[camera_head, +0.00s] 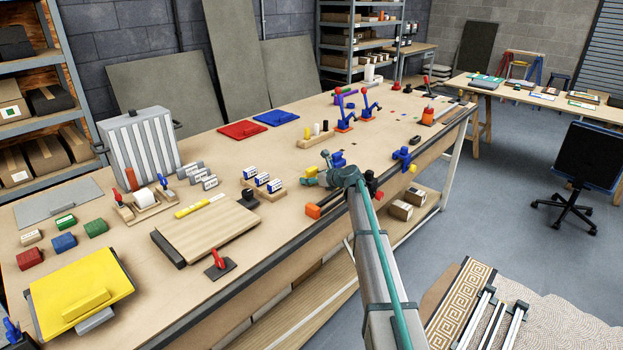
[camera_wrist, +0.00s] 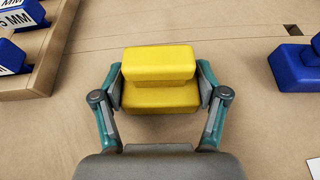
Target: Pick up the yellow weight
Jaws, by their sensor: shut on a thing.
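The yellow weight (camera_wrist: 158,63) is a block with a raised top bar and a wider base. In the wrist view it sits between my gripper's two fingers (camera_wrist: 160,82), which are shut on its sides. The wooden worktop fills the view around and behind it; I cannot tell whether the weight touches it. In the head view my gripper (camera_head: 325,174) is over the front part of the workbench, and a small part of the yellow weight (camera_head: 311,171) shows beside it. My arm hides part of the bench edge there.
A wooden rack with blue blocks (camera_head: 264,183) stands left of my gripper. An orange-ended tool (camera_head: 313,211) lies at the bench's front edge. A cutting board (camera_head: 205,230) is farther left.

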